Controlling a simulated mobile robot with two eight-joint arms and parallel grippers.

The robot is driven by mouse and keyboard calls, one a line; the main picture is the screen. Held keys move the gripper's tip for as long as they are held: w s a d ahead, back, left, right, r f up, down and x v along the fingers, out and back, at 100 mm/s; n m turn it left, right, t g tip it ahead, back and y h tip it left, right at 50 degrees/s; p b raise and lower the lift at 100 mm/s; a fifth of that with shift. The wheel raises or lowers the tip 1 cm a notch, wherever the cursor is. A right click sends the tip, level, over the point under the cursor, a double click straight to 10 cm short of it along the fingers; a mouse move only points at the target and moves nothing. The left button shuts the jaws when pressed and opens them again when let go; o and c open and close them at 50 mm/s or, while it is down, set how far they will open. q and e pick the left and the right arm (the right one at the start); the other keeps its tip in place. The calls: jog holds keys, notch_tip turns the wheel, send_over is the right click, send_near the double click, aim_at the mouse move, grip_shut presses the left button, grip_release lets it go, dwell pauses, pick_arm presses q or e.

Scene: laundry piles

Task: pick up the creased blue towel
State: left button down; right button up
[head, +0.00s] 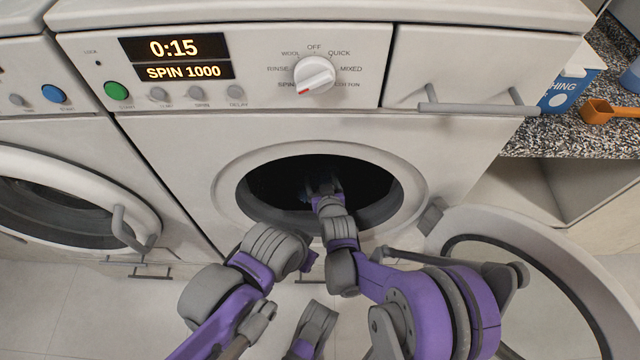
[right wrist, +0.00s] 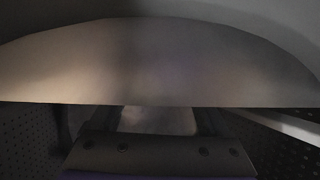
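I see no clearly recognisable creased blue towel. In the head view a faint bluish patch (head: 306,191) shows inside the dark drum, beside my right gripper; I cannot tell whether it is cloth. My right gripper (head: 322,184) is inside the drum opening of the middle washing machine (head: 180,150).
The round door (head: 585,275) stands open at the lower right. A second washer with a closed door (head: 75,205) is at the left. A speckled counter (head: 560,140) at the right holds a blue-and-white box (head: 570,82) and an orange scoop (head: 597,111). The drum rim (head: 232,170) surrounds my right arm.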

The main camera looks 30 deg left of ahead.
jog(key=c, duration=0.9)
